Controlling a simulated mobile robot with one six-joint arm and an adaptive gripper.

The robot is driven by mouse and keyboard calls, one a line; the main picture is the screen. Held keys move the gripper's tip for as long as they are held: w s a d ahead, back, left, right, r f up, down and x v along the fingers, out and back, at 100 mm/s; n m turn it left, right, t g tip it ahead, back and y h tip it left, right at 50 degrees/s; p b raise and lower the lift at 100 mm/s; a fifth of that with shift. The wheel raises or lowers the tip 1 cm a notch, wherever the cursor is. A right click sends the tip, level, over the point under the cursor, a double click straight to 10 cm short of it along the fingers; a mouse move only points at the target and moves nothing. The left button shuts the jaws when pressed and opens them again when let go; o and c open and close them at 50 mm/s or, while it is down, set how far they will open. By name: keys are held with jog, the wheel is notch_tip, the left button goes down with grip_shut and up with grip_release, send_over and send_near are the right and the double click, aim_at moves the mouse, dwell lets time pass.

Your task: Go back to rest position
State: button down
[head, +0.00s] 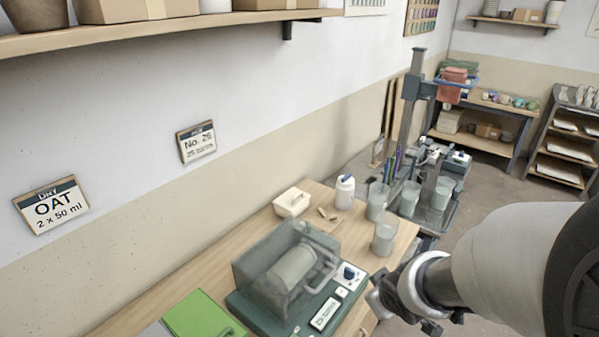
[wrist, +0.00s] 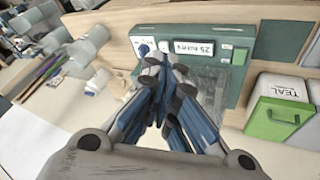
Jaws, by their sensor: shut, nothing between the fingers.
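My gripper (head: 383,299) is at the lower right of the head view, at the end of my arm, near the front edge of the wooden bench (head: 130,318). Its fingers are small and partly hidden there. In the wrist view my gripper (wrist: 166,62) points away from the camera with its blue-grey fingers together and nothing between them. Behind the fingertips is the green machine (wrist: 206,48) with a "25 turns" display. In the head view this machine (head: 262,312) has a clear cover over a pale drum (head: 296,268), left of my gripper.
Grey-green buckets (head: 385,236) and a white jar (head: 344,192) stand on the bench behind my gripper. A white box (head: 292,202) is at the back. A green-fronted "TEAL" bin (wrist: 279,116) shows at right in the wrist view. A grey column (head: 412,115) rises beyond.

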jog(key=s+a+r+m+b, duration=0.1)
jog(key=s+r+m+b, duration=0.1)
jog(key=s+r, duration=0.3)
jog(key=s+a+r+m+g+b, duration=0.1)
jog(key=s+r+m, duration=0.3)
jog(key=s, duration=0.9)
jog(key=shift+s+a+r+y+b, duration=0.15)
jog(key=shift+a+r+y+b, duration=0.2)
jog(key=shift+a, duration=0.2)
dwell(4.6)
